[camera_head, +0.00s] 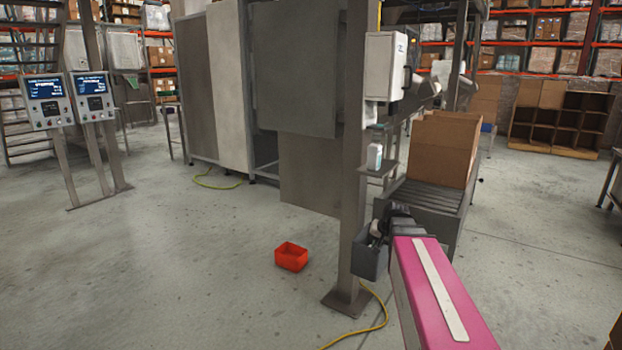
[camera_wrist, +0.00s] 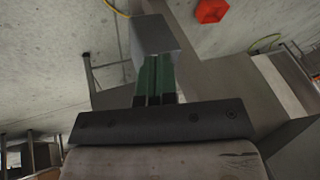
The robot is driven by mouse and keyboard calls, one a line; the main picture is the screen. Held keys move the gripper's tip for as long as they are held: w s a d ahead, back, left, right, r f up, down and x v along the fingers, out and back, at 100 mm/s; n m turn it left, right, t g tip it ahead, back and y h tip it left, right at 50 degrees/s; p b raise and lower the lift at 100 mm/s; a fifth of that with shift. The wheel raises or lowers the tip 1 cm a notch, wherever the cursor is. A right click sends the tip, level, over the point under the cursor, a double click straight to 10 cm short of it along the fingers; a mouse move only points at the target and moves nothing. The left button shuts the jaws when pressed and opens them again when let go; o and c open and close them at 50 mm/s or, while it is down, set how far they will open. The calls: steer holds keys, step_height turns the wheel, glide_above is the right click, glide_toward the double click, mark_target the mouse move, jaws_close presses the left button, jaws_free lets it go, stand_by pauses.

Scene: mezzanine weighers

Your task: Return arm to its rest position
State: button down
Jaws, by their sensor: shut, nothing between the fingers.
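My arm reaches from the lower right of the head view toward a steel post (camera_head: 353,150). My gripper shows in the wrist view (camera_wrist: 155,62), with its green fingers together and nothing between them. In the head view its fingers are not clearly seen at the dark end of the arm. A small grey bin (camera_head: 369,262) is at the post, close to the arm's end. A grey box-like shape (camera_wrist: 155,35) lies just beyond the fingertips in the wrist view; I cannot tell whether they touch it.
A small shelf on the post holds a white bottle (camera_head: 375,157). Behind my arm, a roller conveyor (camera_head: 425,197) bears an open cardboard box (camera_head: 443,150). A red bin (camera_head: 291,257) and a yellow cable (camera_head: 373,328) lie on the floor. Open floor is at left, before two display stands (camera_head: 50,103).

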steer(key=s+a+f+n+g+h, duration=0.1)
steer(key=s+a+f+g, duration=0.1)
steer(key=s+f, duration=0.4)
steer(key=s+a+f+n+g+h, duration=0.1)
steer(key=s+a+f+n+g, duration=0.1)
steer(key=s+f, duration=0.5)
steer(key=s+a, duration=0.1)
steer(key=s, duration=0.3)
steer(key=shift+f+g, duration=0.2)
steer(key=shift+g, duration=0.2)
